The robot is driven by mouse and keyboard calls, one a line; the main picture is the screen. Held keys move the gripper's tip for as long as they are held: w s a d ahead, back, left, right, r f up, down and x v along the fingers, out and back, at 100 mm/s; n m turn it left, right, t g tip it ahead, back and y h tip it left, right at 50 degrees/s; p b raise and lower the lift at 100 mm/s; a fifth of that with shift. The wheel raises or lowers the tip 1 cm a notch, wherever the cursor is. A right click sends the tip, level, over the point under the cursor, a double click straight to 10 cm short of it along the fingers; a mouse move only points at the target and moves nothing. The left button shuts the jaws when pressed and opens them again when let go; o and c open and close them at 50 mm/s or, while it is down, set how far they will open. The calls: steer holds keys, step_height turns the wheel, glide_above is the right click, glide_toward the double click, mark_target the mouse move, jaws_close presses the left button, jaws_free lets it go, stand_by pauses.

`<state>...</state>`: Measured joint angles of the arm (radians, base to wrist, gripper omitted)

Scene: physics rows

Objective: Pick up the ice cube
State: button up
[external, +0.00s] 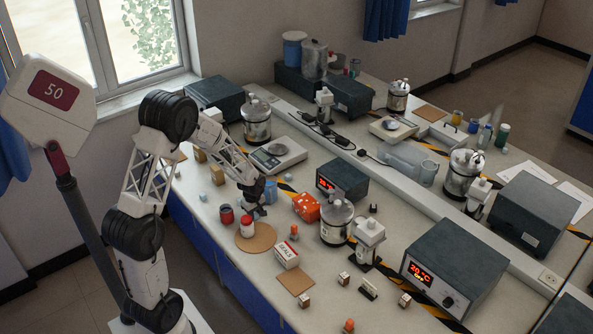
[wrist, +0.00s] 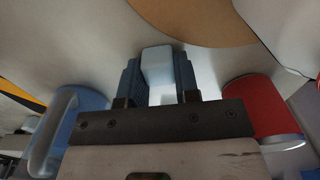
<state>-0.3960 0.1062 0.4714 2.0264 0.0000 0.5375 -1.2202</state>
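A pale blue-white ice cube (wrist: 157,66) sits between the two fingers of my gripper (wrist: 158,78) in the wrist view. The cube fills nearly all the space between the fingertips. I cannot tell whether both fingers press on it or only stand around it. In the external view my gripper (external: 256,211) points down, low at the tabletop, between a blue mug (external: 270,190) and a red can (external: 227,215). The cube there is hidden or too small to make out. Other small pale cubes lie on the table, one to the left (external: 203,197).
The mug (wrist: 75,120) and the red can (wrist: 250,107) flank my gripper closely. A round cork board (external: 263,241) bearing a red-and-white jar (external: 247,226) is in front. An orange-red box (external: 306,207) and a scale (external: 278,153) stand nearby.

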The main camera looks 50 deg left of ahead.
steer(key=shift+c, duration=1.3)
steer(key=shift+r, duration=0.1)
steer(key=shift+r, duration=4.95)
steer(key=s+d+m, duration=0.2)
steer(key=s+d, duration=0.8)
steer(key=d, duration=0.3)
steer(key=s+d+r+m, duration=0.1)
steer(key=s+d+m, duration=0.2)
steer(key=s+d, duration=0.6)
steer(key=shift+s+d+r, duration=0.25)
steer(key=shift+s+d, duration=0.15)
steer(key=shift+d, duration=1.9)
steer(key=shift+w, duration=0.15)
glide_above(286, 248)
steer(key=shift+d+f, duration=0.1)
steer(key=shift+f, duration=0.65)
